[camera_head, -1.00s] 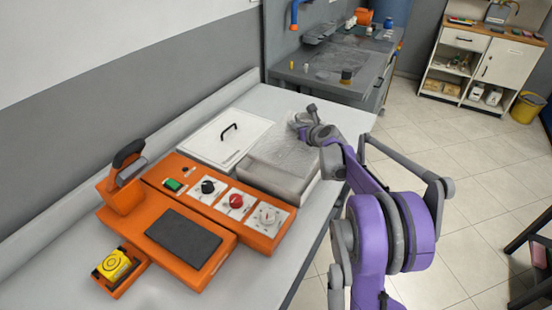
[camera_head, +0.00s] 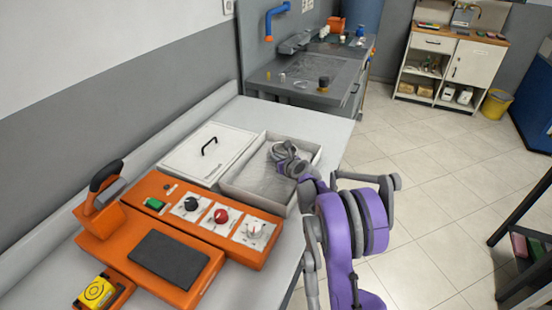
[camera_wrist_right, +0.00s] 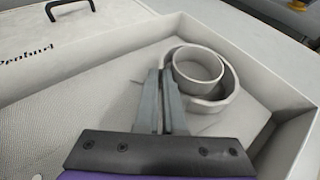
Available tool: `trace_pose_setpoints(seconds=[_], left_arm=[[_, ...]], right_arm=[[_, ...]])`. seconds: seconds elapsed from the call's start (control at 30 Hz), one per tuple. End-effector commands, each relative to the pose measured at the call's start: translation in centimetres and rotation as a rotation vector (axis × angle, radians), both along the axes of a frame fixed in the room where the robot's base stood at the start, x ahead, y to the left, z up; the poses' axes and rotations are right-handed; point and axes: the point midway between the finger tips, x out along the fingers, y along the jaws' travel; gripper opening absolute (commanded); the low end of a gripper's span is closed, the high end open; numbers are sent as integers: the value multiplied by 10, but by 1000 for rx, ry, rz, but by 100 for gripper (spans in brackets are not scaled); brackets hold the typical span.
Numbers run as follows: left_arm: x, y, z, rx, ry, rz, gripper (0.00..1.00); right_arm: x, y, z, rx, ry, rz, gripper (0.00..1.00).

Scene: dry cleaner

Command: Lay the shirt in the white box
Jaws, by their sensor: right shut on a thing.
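The white box (camera_head: 250,200) is open on the table, to the right of its lid. The shirt (camera_head: 256,178), pale grey-white and flat, lies inside the box walls. In the right wrist view the shirt (camera_wrist_right: 105,88) shows its rounded, ring-like collar (camera_wrist_right: 222,92) standing up, with the box wall (camera_wrist_right: 262,72) around it. My right gripper (camera_head: 277,151) is down inside the box at its far part. Its fingers (camera_wrist_right: 162,82) are shut on the shirt beside the collar. Whether the whole shirt rests on the box floor is hard to tell. My left gripper is out of view.
A white lid (camera_head: 187,160) with a black handle lies left of the box. An orange console (camera_head: 225,238) with knobs stands in front, and an orange tool (camera_head: 100,217) with a black handle is further left. A grey sink counter (camera_head: 305,88) is behind.

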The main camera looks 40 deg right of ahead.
Motion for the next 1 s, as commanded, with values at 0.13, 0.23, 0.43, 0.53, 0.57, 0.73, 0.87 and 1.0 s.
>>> trace_pose_setpoints(seconds=[0.13,0.23,0.43,0.53,0.57,0.73,0.87,1.0], left_arm=[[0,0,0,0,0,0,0],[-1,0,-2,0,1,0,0],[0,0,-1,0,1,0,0],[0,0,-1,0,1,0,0],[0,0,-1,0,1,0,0],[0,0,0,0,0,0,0],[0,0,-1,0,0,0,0],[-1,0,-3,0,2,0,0]], right_arm=[[0,0,1,0,-1,0,0],[0,0,-1,0,0,0,0],[0,0,-1,0,0,0,36],[0,0,-1,0,0,0,36],[0,0,-1,0,0,0,36],[0,0,1,0,-1,0,36],[-9,1,5,1,0,-1,36],[-33,7,14,0,1,-1,36]])
